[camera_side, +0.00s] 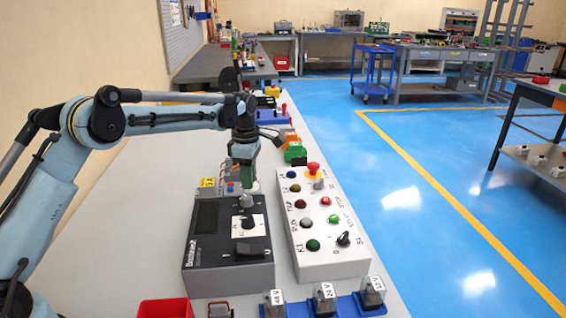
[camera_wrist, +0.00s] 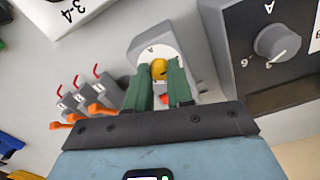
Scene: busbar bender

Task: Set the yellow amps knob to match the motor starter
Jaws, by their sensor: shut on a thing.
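In the wrist view, a small yellow knob (camera_wrist: 158,69) sits on a light grey, round-topped housing (camera_wrist: 146,47) marked "A". My gripper (camera_wrist: 160,76) has its green fingers on both sides of the knob and is shut on it. The fingers hide the knob's sides, and I cannot read its setting. A red part (camera_wrist: 167,98) shows between the fingers. In the side view, my gripper (camera_side: 246,190) points down at the far end of a dark box (camera_side: 204,250); the yellow knob cannot be made out there.
In the wrist view, a dark box (camera_wrist: 232,28) with a grey dial (camera_wrist: 277,43) stands close at right. Small grey blocks with red and orange levers (camera_wrist: 85,101) stand at left. In the side view, a white button panel (camera_side: 330,262) stands right of the dark box.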

